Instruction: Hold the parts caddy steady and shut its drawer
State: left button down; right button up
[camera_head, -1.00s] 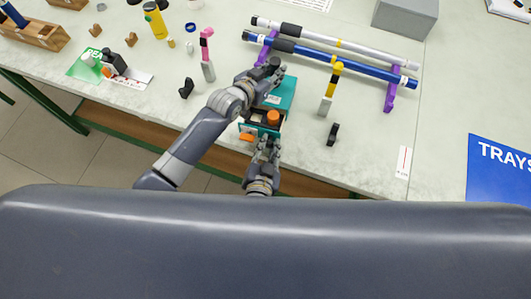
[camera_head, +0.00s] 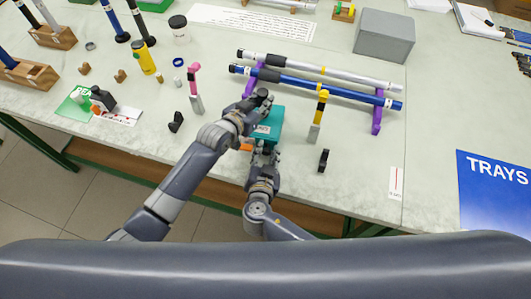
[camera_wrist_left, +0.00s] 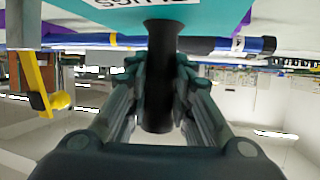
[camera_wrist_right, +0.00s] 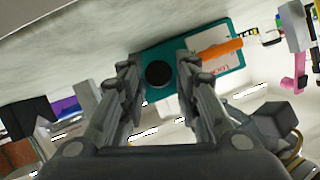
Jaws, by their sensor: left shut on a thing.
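The teal parts caddy (camera_head: 274,116) stands near the table's front edge, partly hidden by my arms. My left gripper (camera_head: 262,98) is shut on the caddy's dark upright handle (camera_wrist_left: 160,75), which rises between the fingers in the left wrist view. My right gripper (camera_head: 264,150) is at the caddy's near side. In the right wrist view its fingers are apart, on either side of a round dark knob (camera_wrist_right: 158,73) on the teal front, with gaps visible. No open drawer interior shows now. My grippers hide part of the front, so its exact fit is unclear.
An orange piece (camera_head: 246,147) lies at the caddy's left. Behind is a purple rack (camera_head: 377,118) holding a blue rod (camera_head: 330,88) and a white rod. A yellow-topped block (camera_head: 317,122) and a black piece (camera_head: 323,160) stand right.

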pick_arm(q)
jog(key=shift+f, duration=0.1)
pick_arm(e)
jog(key=v, duration=1.2)
pick_arm(q)
jog(key=shift+a, duration=0.1)
jog(key=c, duration=1.3)
grip_release()
